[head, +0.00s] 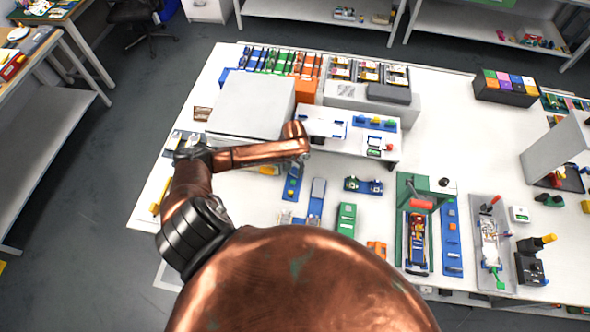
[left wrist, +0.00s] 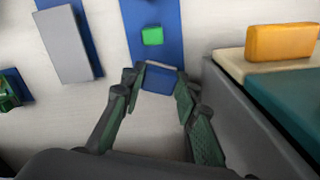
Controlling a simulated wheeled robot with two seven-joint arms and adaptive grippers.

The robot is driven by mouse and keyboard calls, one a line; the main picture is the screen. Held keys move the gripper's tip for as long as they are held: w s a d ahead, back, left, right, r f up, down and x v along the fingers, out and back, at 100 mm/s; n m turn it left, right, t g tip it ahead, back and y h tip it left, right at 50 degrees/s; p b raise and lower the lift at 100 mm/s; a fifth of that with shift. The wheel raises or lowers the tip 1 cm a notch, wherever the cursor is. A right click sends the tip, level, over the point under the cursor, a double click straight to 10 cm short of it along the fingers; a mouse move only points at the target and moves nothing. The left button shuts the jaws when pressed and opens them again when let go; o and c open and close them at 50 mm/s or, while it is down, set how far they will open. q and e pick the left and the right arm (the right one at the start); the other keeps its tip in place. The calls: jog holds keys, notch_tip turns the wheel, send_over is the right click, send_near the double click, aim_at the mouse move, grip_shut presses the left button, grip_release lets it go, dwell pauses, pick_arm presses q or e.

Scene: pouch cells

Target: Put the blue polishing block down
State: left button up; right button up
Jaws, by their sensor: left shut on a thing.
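The blue polishing block (left wrist: 158,80) sits between the fingertips of my left gripper (left wrist: 157,82) in the left wrist view. The gripper is shut on it. The block is at the near end of a blue strip (left wrist: 155,14) that carries a small green block (left wrist: 152,36). I cannot tell whether the polishing block touches the strip or hangs above it. In the head view my copper left arm reaches over the white table (head: 455,130); the fingers and the held block are hidden there. My right gripper is not in view.
Right of the fingers, in the wrist view, is a grey wall (left wrist: 240,120), with a teal surface (left wrist: 290,95) and a yellow-orange block (left wrist: 280,42) beyond. A grey block (left wrist: 68,45) lies on a blue pad at left. A green press (head: 415,190) stands farther right on the table.

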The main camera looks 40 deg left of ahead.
aim_at(295, 171)
pick_arm(q)
jog(key=shift+f, duration=0.15)
jog(key=o, duration=1)
notch_tip(295, 171, up, 12)
jog(key=shift+r, duration=0.2)
jog(key=shift+d, duration=0.1)
